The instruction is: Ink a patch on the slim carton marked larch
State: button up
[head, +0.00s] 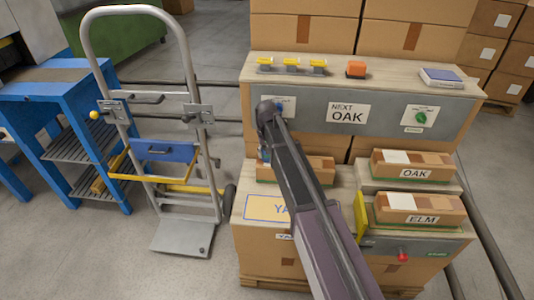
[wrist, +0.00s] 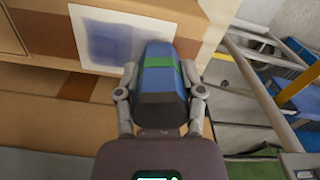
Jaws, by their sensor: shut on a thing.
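My gripper (wrist: 160,98) is shut on a dark blue block-shaped tool (wrist: 158,95) with a green band. In the wrist view the tool's far end overlaps a white patch (wrist: 100,40) on a brown carton (wrist: 40,75). The patch carries a blurred blue ink mark. I cannot tell whether the tool touches it. In the head view my arm crosses in front of a slim carton (head: 318,168) on the left wooden top, hiding part of it. No larch label is readable. Cartons marked OAK (head: 415,165) and ELM (head: 422,207) lie to the right, each with a white patch.
A shelf (head: 340,62) behind holds several yellow items, an orange one (head: 356,69) and a blue-topped pad (head: 441,77). A sign (head: 348,113) reads NEXT OAK. A hand truck (head: 188,150) and blue bench (head: 60,90) stand left.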

jog(key=shift+r+p, duration=2.85)
jog(key=shift+r, duration=0.15)
jog(key=shift+r+p, duration=1.5)
jog(key=shift+f, duration=0.1)
jog(key=shift+d+f+b, duration=0.2)
jog(key=shift+f+b, duration=0.05)
jog(key=shift+b, duration=0.1)
jog(key=shift+a+f, duration=0.1)
jog(key=shift+a, duration=0.2)
jog(key=shift+d+f, duration=0.1)
jog(key=shift+f, duration=0.05)
